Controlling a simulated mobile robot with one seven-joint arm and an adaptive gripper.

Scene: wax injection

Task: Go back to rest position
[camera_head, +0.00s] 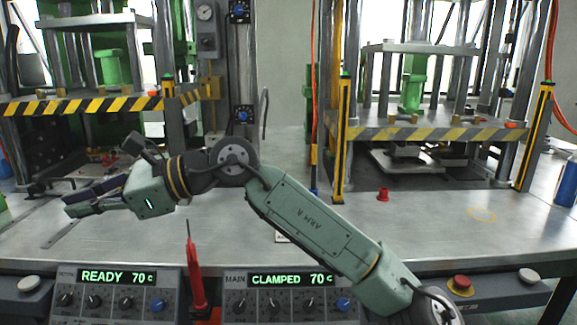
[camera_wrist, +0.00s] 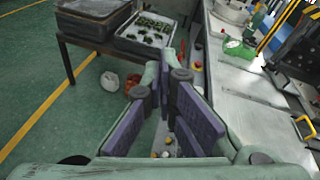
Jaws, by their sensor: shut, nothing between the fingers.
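My gripper (camera_head: 72,203) is at the left end of my green arm in the head view, above the left part of the metal bench (camera_head: 270,216). It points left, nearly level. In the wrist view, the purple-padded fingers of my gripper (camera_wrist: 172,78) are shut with nothing between them. They reach past the bench edge over the floor side. My arm stretches across the middle of the head view from the lower right.
Left press (camera_head: 80,105) and right press (camera_head: 425,133) stand behind, with striped edges. Control panels read READY 70 (camera_head: 118,293) and CLAMPED 70 (camera_head: 290,296). A red tool (camera_head: 194,270) stands in front; a red cup (camera_head: 384,194) is right. A tray table (camera_wrist: 145,28) is beyond my gripper.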

